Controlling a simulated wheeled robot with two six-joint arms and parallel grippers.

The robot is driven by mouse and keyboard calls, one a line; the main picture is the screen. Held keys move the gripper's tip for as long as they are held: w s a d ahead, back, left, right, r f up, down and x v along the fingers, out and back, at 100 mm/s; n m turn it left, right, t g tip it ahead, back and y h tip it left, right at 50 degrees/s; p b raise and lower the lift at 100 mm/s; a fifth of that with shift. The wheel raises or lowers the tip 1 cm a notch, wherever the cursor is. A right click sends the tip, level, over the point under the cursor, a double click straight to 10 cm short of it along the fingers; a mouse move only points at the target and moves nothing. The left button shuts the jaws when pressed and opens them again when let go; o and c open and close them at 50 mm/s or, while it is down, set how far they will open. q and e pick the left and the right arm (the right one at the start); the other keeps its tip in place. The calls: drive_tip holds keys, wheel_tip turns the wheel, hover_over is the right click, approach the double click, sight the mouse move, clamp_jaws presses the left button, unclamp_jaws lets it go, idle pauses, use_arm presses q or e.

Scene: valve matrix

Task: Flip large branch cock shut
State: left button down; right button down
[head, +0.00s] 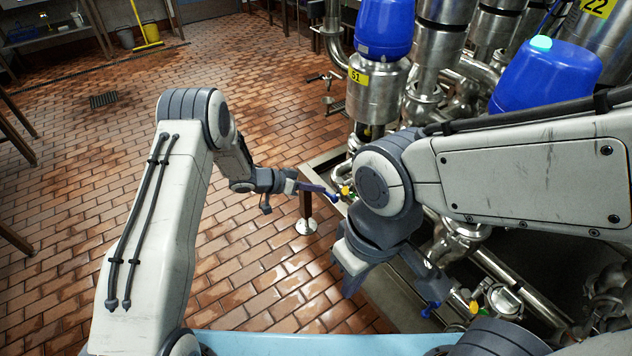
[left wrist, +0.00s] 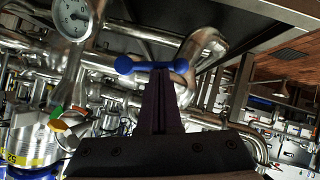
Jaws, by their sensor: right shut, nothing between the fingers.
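A cock with a blue handle (head: 331,196) is at the edge of the pipework in the head view, beside a yellow part. In the left wrist view a blue two-lobed handle (left wrist: 150,66) lies across the tips of my left gripper (left wrist: 158,75). My left gripper (head: 322,190) reaches that handle in the head view; whether its fingers grip it is unclear. My right gripper (head: 430,283) is low in the middle right, shut and empty. Its tips are close to another blue handle (head: 430,308); contact cannot be told. I cannot tell which cock is the large branch one.
Steel pipes and blue-capped valves (head: 385,28) crowd the right side. A dial gauge (left wrist: 73,18) is at the upper left of the left wrist view. A short post (head: 306,222) stands below my left gripper. The tiled floor (head: 270,110) at left is mostly clear.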

use_arm(q)
wheel_tip(320, 180, down, 6)
drive_tip(key=s+d+n+g+h+b, duration=0.1)
drive_tip(key=n+g+h+b, duration=0.3)
drive_tip(key=b, duration=0.7)
drive_tip(key=n+h, duration=0.2)
drive_tip(key=n, duration=0.2)
drive_tip(key=shift+s+d+h, duration=0.35)
drive_tip(key=shift+s+h, duration=0.05)
drive_tip(key=shift+s+f, duration=0.1)
drive_tip(key=w+a+b, duration=0.2)
drive_tip(key=a+b, duration=0.1)
drive_tip(key=a, duration=1)
drive_tip(key=shift+r, duration=0.25)
